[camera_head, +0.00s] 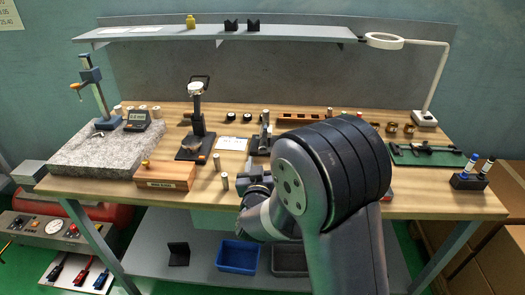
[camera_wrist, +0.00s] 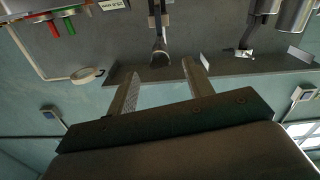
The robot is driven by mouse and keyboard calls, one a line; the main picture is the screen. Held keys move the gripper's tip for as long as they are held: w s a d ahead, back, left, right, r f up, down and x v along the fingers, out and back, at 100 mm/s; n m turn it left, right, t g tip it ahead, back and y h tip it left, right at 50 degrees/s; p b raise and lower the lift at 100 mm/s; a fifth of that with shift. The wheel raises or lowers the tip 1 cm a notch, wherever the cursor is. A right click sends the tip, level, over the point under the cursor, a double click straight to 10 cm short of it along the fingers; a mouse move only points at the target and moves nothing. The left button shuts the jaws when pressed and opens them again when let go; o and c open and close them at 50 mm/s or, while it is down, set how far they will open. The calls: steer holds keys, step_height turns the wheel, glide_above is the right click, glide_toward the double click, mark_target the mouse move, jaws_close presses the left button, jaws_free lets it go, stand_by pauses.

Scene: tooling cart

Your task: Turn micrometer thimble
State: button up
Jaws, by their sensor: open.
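In the wrist view, my gripper (camera_wrist: 161,68) is open, with its two pale fingers apart. A dark cylinder that looks like the micrometer thimble (camera_wrist: 160,56) lies in line with the gap, at or just beyond the fingertips. No contact with either finger shows, and its depth between them is hard to judge. It joins a narrower part of the micrometer (camera_wrist: 158,20) above it in the picture. In the head view, a dark upright stand (camera_head: 265,135) on the bench may hold the micrometer. My arm hides much of that area and most of my gripper.
In the head view, a granite plate (camera_head: 95,158) and a wooden block (camera_head: 166,175) are on the left. A dial gauge stand (camera_head: 197,125) is left of my arm. A green mat (camera_head: 425,156) and marker holder (camera_head: 468,181) are right. A shelf (camera_head: 215,33) and ring lamp (camera_head: 385,41) overhang the bench.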

steer(key=shift+w+d+p, duration=0.1)
steer(key=shift+w+p, duration=0.2)
steer(key=shift+w, duration=2.05)
steer(key=c, duration=1)
steer(key=shift+o, duration=0.2)
steer(key=shift+n, duration=0.4)
